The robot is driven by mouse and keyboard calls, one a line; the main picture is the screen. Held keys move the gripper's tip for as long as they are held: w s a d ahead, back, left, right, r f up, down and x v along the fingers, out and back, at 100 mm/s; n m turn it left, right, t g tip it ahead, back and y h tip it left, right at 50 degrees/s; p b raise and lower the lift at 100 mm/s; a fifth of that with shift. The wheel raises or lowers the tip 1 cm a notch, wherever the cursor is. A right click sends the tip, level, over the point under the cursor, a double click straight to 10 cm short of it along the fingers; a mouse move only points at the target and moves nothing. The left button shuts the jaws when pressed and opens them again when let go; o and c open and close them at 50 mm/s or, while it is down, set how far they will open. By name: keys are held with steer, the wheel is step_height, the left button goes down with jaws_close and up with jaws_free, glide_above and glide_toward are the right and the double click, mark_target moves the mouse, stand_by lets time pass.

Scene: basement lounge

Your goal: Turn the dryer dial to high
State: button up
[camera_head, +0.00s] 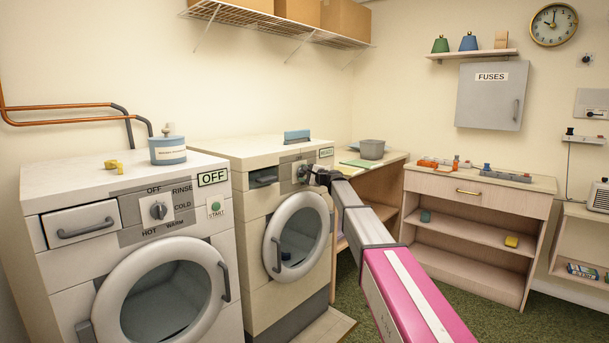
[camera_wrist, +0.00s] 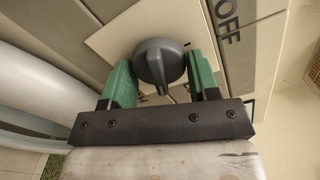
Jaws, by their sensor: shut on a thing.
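The dryer (camera_head: 255,215) is the white machine at the centre of the head view, with a round door (camera_head: 297,240) that is closed. Its dial is a dark grey round knob with a raised grip bar; it fills the middle of the wrist view (camera_wrist: 160,62). The green fingers of my gripper (camera_wrist: 160,75) stand on both sides of the dial and are shut on it. The word OFF is printed on the panel near the dial. The dial's exact setting is hard to read. In the head view my gripper (camera_head: 314,176) is at the dryer's control panel and partly covers it.
A washer (camera_head: 70,260) with its own dial (camera_head: 158,210) and an OFF display stands left of the dryer. A blue brush-like thing (camera_head: 297,136) lies on the dryer top. A wooden bench (camera_head: 400,156) stands to the right. Green carpet is open at lower right.

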steer(key=m, duration=0.5)
steer(key=shift+s+f+m, duration=0.1)
steer(key=shift+f+m, duration=0.05)
steer(key=shift+m, duration=0.15)
steer(key=shift+f+m, duration=0.1)
steer(key=shift+m, duration=2.1)
steer(key=o, duration=0.9)
steer(key=shift+s, duration=0.1)
steer(key=v, duration=1)
steer(key=shift+s+d, duration=0.25)
